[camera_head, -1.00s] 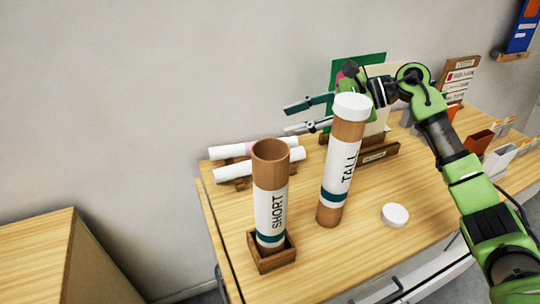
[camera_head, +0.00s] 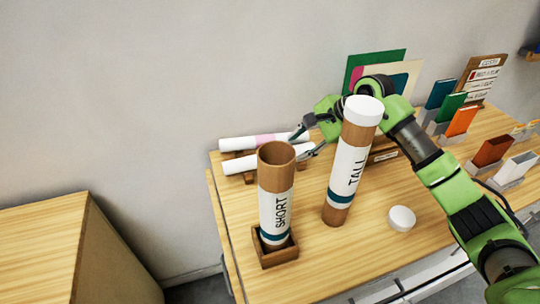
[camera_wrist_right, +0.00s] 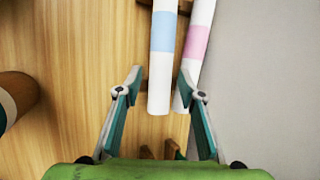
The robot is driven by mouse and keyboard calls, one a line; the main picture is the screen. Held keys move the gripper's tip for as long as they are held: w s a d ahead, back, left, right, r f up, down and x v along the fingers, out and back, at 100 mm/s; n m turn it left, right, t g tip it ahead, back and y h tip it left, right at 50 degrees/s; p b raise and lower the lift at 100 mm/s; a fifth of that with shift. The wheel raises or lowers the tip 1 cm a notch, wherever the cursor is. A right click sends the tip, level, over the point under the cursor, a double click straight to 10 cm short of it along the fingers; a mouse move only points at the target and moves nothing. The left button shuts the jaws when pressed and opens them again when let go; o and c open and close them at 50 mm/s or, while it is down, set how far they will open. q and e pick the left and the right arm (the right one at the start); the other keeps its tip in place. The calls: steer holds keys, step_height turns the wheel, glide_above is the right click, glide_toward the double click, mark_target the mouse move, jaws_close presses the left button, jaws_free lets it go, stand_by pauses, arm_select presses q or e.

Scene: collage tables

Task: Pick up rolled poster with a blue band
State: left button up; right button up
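The white rolled poster with a blue band (camera_wrist_right: 162,85) lies on a wooden rack in the right wrist view, beside a roll with a pink band (camera_wrist_right: 195,50). In the head view the front roll (camera_head: 245,164) shows its white left part; its band is hidden behind the SHORT tube. The pink-banded roll (camera_head: 240,143) lies behind it. My right gripper (camera_head: 303,146) is open at the rolls' right end. In the right wrist view its fingers (camera_wrist_right: 158,83) are spread, with the blue-banded roll's near end between them, apart from both. My left gripper is not in view.
An open SHORT tube (camera_head: 275,195) stands in a wooden holder. A capped TALL tube (camera_head: 350,165) stands to its right, in front of my right arm. A white cap (camera_head: 401,218) lies on the table. The front left tabletop is clear.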

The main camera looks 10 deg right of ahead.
steer(key=shift+w+a+f+p, duration=0.2)
steer(key=shift+a+f+p, duration=0.05)
steer(key=shift+f+p, duration=0.15)
steer(key=x, duration=0.1)
steer(key=p+x, duration=0.1)
steer(key=x, duration=0.2)
steer(key=shift+w+d+f+p, duration=0.1)
steer(key=shift+w+f+p, duration=0.2)
steer(key=c, duration=0.9)
